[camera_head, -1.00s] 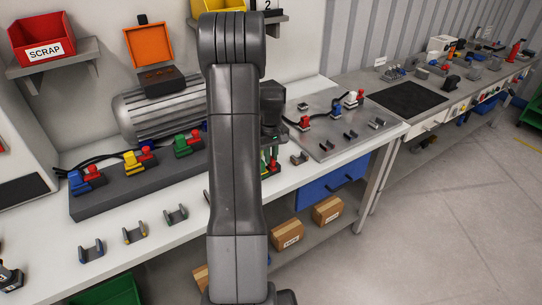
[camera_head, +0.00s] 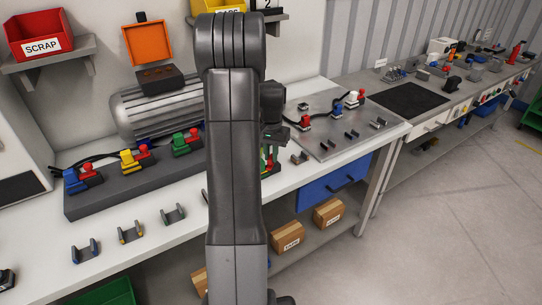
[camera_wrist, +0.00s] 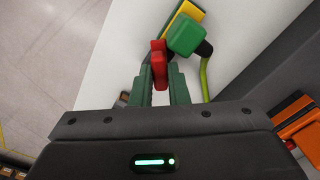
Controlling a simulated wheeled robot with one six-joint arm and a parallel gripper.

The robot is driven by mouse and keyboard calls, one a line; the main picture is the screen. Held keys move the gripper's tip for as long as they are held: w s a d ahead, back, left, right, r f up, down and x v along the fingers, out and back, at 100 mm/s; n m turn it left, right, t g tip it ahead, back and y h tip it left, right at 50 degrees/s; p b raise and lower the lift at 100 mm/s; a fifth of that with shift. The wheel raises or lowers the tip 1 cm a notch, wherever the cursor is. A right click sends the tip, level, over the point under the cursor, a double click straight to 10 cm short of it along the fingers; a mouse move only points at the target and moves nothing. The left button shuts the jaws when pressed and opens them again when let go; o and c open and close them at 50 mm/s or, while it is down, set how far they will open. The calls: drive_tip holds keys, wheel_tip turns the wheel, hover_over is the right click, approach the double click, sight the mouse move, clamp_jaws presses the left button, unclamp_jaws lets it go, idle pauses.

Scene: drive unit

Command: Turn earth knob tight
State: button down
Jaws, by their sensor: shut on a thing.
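The red earth knob (camera_wrist: 158,62) shows between the dark green fingers of my gripper (camera_wrist: 159,84) in the wrist view. The fingers are shut on it. A green block (camera_wrist: 187,35) with a yellow part (camera_wrist: 188,10) beside it sits just right of the knob, with a yellow-green wire (camera_wrist: 204,78) running down from it. In the head view my arm hides most of this spot; only a bit of green and red shows right of the arm. How far the knob is turned cannot be told.
Blue, yellow and green connectors with red knobs (camera_head: 186,141) stand on a grey block (camera_head: 105,190) to the left. Open clips (camera_head: 173,214) lie along the bench front. A grey plate (camera_head: 335,145) with more connectors lies to the right. An orange box (camera_wrist: 300,128) shows at the wrist view's right.

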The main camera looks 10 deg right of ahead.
sight(271, 156)
drive_tip(key=m, duration=0.3)
drive_tip(key=shift+m+b, duration=0.3)
drive_tip(key=shift+m, duration=1.8)
drive_tip(key=c, duration=1.7)
unclamp_jaws()
drive_tip(key=shift+r, duration=0.1)
wheel_tip(271, 156, up, 14)
drive_tip(key=shift+f+b, duration=0.15)
drive_tip(key=shift+b, duration=0.6)
